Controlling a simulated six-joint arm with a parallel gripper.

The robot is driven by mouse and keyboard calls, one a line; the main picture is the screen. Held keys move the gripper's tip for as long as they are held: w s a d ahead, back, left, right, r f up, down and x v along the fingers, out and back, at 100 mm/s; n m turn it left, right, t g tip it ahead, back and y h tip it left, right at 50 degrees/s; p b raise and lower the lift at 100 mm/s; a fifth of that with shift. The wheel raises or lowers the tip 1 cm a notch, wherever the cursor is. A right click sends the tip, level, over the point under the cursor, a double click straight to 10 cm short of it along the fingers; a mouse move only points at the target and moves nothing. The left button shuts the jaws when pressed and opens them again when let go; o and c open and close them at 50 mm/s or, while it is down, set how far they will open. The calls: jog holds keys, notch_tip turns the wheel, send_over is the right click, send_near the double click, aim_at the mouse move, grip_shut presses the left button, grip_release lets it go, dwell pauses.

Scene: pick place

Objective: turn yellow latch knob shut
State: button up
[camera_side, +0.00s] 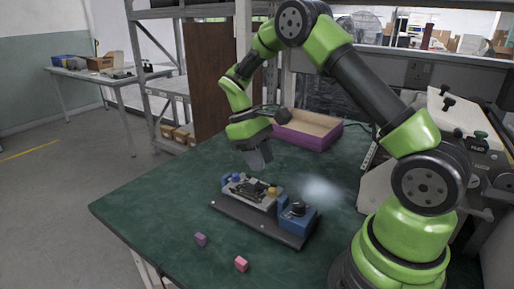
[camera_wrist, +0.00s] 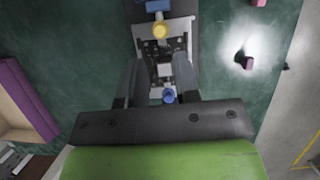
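The yellow latch knob (camera_side: 272,191) stands at the right end of a grey fixture plate (camera_side: 246,188) on the table. In the wrist view the yellow knob (camera_wrist: 160,31) is at the top middle, beyond my fingertips. A blue knob (camera_side: 235,177) sits at the plate's other end; it also shows in the wrist view (camera_wrist: 169,96), low between my fingers. My gripper (camera_side: 259,160) hangs above the plate, touching nothing. In the wrist view my gripper (camera_wrist: 159,65) is open, with a finger on either side of the plate and nothing held.
A blue block with a black knob (camera_side: 298,210) stands right of the plate on the same dark base (camera_side: 258,225). A purple cube (camera_side: 201,240) and a pink cube (camera_side: 241,264) lie in front. A purple-walled bin (camera_side: 308,130) stands behind. The green table's left side is clear.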

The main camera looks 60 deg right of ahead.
jog(key=shift+v, duration=1.6)
jog(key=s+a+r+m+t, duration=0.1)
jog(key=s+a+r+t, duration=0.2)
jog(key=r, duration=0.3)
jog(key=s+a+r+m+t, duration=0.1)
jog(key=s+a+r+t, duration=0.25)
jog(key=r, duration=0.25)
jog(key=s+a+r+m+t+y, duration=0.2)
jog(key=s+a+t, duration=0.3)
jog(key=s, duration=0.5)
jog(key=shift+s+r, duration=0.2)
jog(key=shift+r, duration=0.15)
